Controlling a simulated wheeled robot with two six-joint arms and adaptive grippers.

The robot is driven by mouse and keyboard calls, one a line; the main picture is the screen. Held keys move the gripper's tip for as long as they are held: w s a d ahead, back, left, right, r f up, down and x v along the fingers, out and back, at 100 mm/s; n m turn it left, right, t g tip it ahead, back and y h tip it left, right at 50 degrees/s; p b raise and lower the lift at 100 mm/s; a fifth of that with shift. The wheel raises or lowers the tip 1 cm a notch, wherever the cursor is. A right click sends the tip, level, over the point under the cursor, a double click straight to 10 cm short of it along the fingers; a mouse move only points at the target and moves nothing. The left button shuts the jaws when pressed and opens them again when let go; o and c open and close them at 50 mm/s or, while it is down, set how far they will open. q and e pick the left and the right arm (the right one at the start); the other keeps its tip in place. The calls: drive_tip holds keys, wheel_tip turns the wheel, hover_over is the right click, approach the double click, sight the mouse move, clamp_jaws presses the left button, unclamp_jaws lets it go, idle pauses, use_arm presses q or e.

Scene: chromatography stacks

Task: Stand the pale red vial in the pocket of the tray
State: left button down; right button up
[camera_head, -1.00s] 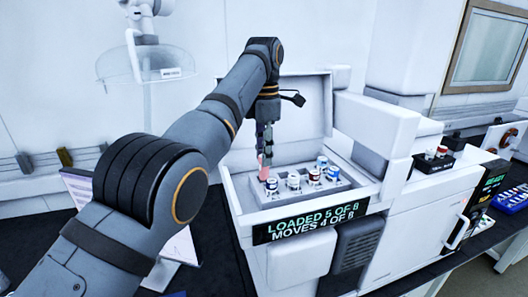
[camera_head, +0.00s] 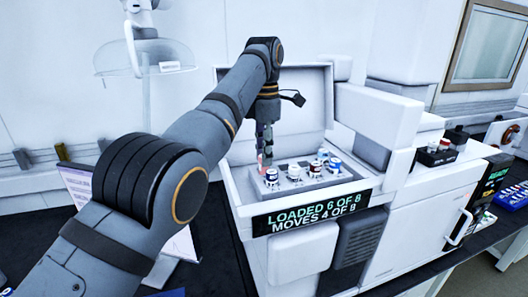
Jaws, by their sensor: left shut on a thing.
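My left gripper (camera_head: 265,160) points down over the left part of the white tray (camera_head: 345,179) in the open instrument. It is shut on a small pale red thing, taken to be the vial, mostly hidden by the fingers. Its lower end is at or just behind a white-and-dark capped vial (camera_head: 271,177) at the tray's left; I cannot tell whether it is seated in a pocket. Several other capped vials, among them one (camera_head: 294,172) in the middle and one (camera_head: 334,166) at the right, stand upright in the tray. My right gripper is not in view.
The display (camera_head: 310,213) on the tray's front reads LOADED 6 OF 8, MOVES 4 OF 8. The raised lid (camera_head: 300,105) stands behind the tray. A black rack (camera_head: 432,158) with small vials sits on the right. A blue rack (camera_head: 512,197) lies at the far right.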

use_arm(q)
drive_tip(key=shift+f, duration=0.35)
drive_tip(key=c, duration=0.6)
unclamp_jaws()
drive_tip(key=shift+c, duration=0.2)
drive_tip(key=shift+r, duration=0.1)
wheel_tip(320, 180, up, 7)
drive_tip(key=p, duration=0.7)
